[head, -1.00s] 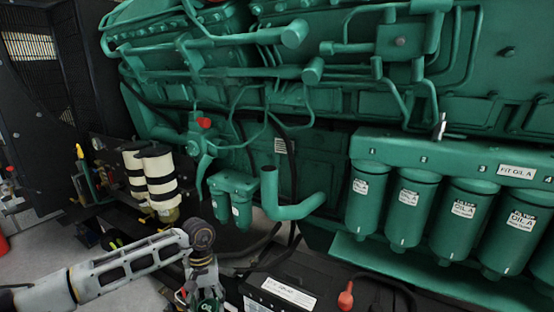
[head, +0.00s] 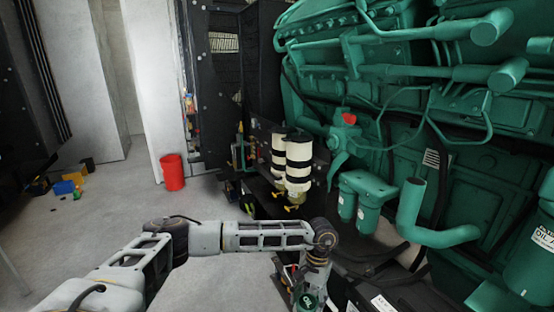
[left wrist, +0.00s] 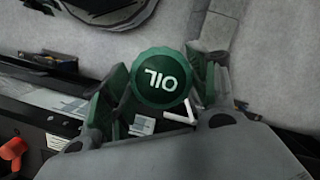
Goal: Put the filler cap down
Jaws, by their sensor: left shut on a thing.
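The filler cap (left wrist: 160,76) is a round green cap with a ribbed edge and white "OIL" lettering, upside down in the left wrist view. My left gripper (left wrist: 160,92) is shut on it, with a green-tinted finger on each side. In the head view the cap (head: 308,300) shows at the bottom edge, below my left wrist, held in the left gripper (head: 303,292). The green filler pipe (head: 432,225) rises to the right of it, with a dark, uncapped upper end. My right gripper is in no view.
A black battery-like box (head: 370,295) lies low beside my gripper. Two cream-and-black striped filters (head: 297,160) stand behind it. A red bucket (head: 172,172) and several small coloured items (head: 68,186) are on the open grey floor at left.

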